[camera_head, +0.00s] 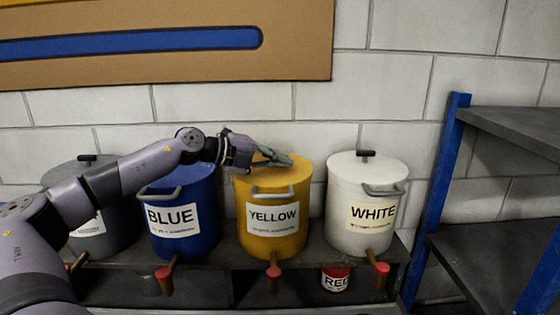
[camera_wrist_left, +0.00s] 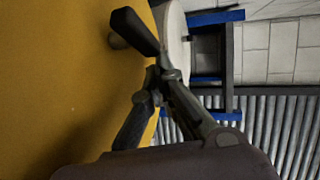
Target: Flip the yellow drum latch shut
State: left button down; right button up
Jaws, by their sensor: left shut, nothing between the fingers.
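The yellow drum (camera_head: 272,232) stands on the shelf between the blue and white drums, with a "YELLOW" label on its front. My left gripper (camera_head: 284,161) is over its lid, shut and empty. In the left wrist view the shut fingertips (camera_wrist_left: 156,75) are close to the dark latch handle (camera_wrist_left: 134,31) on the yellow lid (camera_wrist_left: 60,80). I cannot tell whether they touch. In the head view the yellow drum's latch is largely hidden by the gripper. My right gripper is not in view.
The blue drum (camera_head: 184,238) stands left, a grey drum (camera_head: 95,240) farther left behind my arm. The white drum (camera_head: 352,235) with a black top handle stands right. Red-tipped taps stick out in front. A blue-post rack (camera_head: 440,170) is at the right. The wall is behind.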

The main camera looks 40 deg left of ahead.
pick_arm(q)
jog(key=shift+a+r, duration=0.1)
dwell(0.8)
jog(key=shift+w+a+r+p, duration=0.1)
jog(key=shift+w+a+p, duration=0.05)
jog(key=shift+a+p, duration=0.2)
jog(key=shift+w+a, duration=0.15)
jog(key=shift+a, duration=0.05)
